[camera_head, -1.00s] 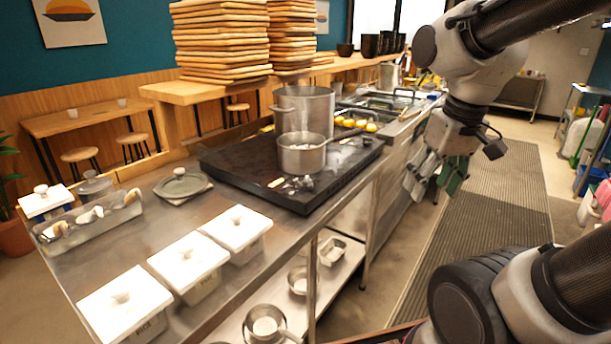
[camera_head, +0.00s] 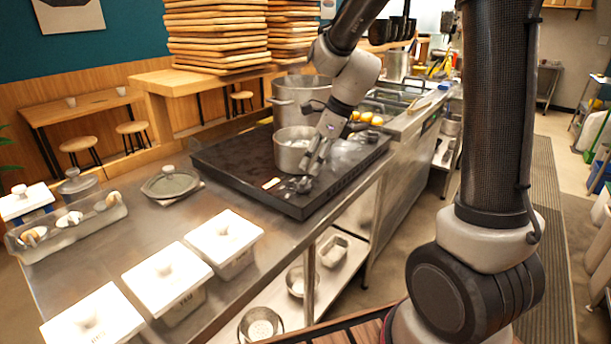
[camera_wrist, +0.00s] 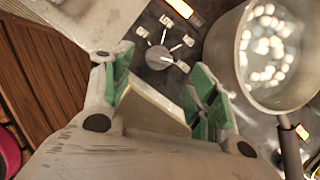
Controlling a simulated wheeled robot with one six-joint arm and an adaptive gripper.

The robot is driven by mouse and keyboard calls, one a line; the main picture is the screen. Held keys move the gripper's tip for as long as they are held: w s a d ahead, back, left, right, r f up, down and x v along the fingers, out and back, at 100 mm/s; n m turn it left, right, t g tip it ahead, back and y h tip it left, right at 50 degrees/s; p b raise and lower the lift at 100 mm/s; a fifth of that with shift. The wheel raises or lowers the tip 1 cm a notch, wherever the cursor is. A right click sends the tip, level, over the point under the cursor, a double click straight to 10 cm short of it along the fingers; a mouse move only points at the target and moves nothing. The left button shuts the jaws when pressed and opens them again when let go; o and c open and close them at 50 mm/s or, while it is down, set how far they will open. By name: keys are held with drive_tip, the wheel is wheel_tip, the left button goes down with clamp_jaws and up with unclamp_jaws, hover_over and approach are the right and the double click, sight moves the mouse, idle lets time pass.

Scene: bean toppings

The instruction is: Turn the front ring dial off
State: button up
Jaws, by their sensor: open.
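The front ring dial (camera_wrist: 158,57) is a round grey knob with a pointer, on the stove front, with small white markings around it. My gripper (camera_wrist: 165,82) is open, its green-padded fingers to either side and just short of the dial in the wrist view. In the head view my gripper (camera_head: 314,162) hangs over the front edge of the black stove (camera_head: 232,167), close by the dial (camera_head: 302,185). I cannot tell whether the fingers touch the dial. An orange lit indicator (camera_wrist: 180,8) glows beside it.
A saucepan (camera_head: 290,150) of whitish contents stands on the front ring, very near my gripper; it also shows in the wrist view (camera_wrist: 243,75). A taller pot (camera_head: 283,90) stands behind. White-lidded containers (camera_head: 224,236) line the counter at left.

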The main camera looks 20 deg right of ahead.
sight(304, 180)
drive_tip(key=x, duration=0.6)
drive_tip(key=shift+f, duration=0.1)
drive_tip(key=c, duration=1)
